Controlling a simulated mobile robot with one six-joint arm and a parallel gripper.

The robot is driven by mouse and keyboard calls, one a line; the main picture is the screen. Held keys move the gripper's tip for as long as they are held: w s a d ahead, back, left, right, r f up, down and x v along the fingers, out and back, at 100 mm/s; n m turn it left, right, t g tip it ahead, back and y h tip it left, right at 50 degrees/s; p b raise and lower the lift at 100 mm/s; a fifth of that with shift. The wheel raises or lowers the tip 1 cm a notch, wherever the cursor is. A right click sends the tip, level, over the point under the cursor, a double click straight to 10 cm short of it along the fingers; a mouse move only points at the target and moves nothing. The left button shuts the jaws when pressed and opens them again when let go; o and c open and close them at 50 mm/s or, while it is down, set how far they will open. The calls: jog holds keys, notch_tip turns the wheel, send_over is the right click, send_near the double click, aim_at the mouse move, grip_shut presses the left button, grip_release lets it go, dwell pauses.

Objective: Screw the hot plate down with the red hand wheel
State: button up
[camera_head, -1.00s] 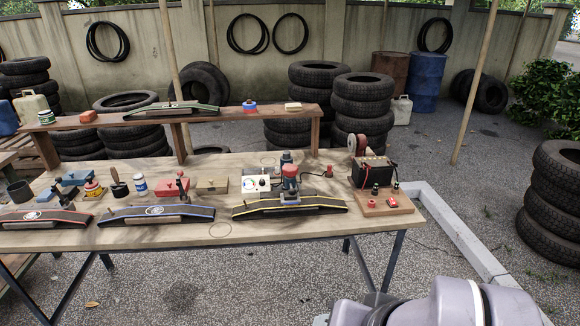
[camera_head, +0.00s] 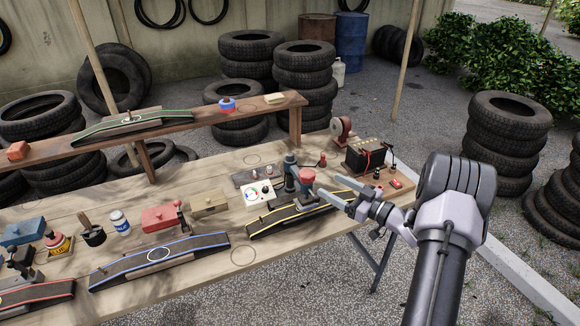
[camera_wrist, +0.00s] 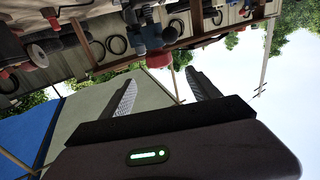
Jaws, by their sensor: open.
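A clamp press stands over the yellow-edged strip (camera_head: 272,222) at the right part of the workbench. Its blue-grey frame (camera_head: 291,164) carries the red hand wheel (camera_head: 307,175). The hot plate is low under the press, and I cannot make out its contact with the strip. My gripper (camera_head: 338,194) is open and empty, just to the right of the wheel and apart from it. In the wrist view the picture is turned over; the red wheel (camera_wrist: 159,58) shows beyond and between the open fingers (camera_wrist: 163,90).
A black battery (camera_head: 366,156) on a wooden board is behind my gripper. A blue-edged strip (camera_head: 160,260) lies to the left, with red and tan boxes behind it. A raised shelf (camera_head: 190,126) runs along the back.

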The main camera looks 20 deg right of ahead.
aim_at(307, 176)
jog(key=b+x, duration=0.3)
jog(key=x, duration=1.1)
jog(key=c, duration=1.4)
jog(key=shift+h+b, duration=0.3)
